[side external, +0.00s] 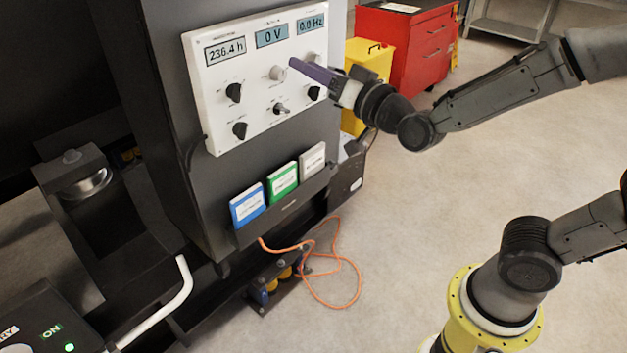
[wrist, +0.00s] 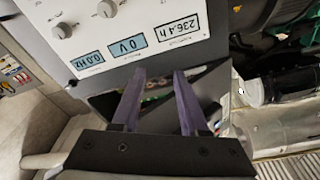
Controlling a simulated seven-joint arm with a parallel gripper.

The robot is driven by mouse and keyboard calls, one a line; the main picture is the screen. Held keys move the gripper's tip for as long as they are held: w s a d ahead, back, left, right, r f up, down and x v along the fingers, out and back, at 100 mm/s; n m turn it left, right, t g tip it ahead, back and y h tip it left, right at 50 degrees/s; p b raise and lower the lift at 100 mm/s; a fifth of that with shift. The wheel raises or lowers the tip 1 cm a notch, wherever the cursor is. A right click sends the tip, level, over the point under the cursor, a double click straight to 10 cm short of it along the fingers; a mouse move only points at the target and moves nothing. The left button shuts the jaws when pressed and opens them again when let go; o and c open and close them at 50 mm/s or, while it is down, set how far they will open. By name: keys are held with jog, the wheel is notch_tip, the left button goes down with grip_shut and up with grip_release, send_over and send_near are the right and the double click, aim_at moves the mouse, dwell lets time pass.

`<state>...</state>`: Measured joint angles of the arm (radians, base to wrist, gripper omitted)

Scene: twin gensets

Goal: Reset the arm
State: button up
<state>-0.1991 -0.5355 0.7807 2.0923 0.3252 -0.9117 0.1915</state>
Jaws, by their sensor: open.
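My gripper (side external: 300,68) reaches in from the right in the side view, its purple fingers in front of the upper right part of a white control panel (side external: 215,110). In the wrist view the two fingers of my gripper (wrist: 160,74) are apart with nothing between them. The panel also shows upside down at the top of the wrist view (wrist: 105,35). Its displays read 236.4 h (side external: 225,50), 0 V (side external: 271,36) and 0.0 Hz (side external: 310,24). Several knobs sit below them; the fingers partly cover that area. I cannot tell whether the fingers touch the panel.
Blue (side external: 248,206), green (side external: 282,181) and white (side external: 312,160) booklets stand in a holder below the panel. An orange cable (side external: 352,285) lies on the floor. A red tool cabinet (side external: 415,48) and a yellow bin (side external: 368,58) stand behind.

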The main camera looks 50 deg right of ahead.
jog(key=s+d+r+n+g+y, duration=0.2)
jog(key=s+n+g, duration=0.15)
jog(key=s, duration=0.55)
jog(key=s+f+n+g, duration=0.1)
jog(key=s+f+g, duration=0.4)
jog(key=s, duration=0.3)
jog(key=s+f+n+g+h, duration=0.1)
jog(key=s+f+g, duration=0.4)
jog(key=s+f, duration=0.2)
jog(key=shift+s+d+f, duration=0.25)
jog(key=shift+s+d, duration=0.15)
jog(key=shift+s, duration=0.5)
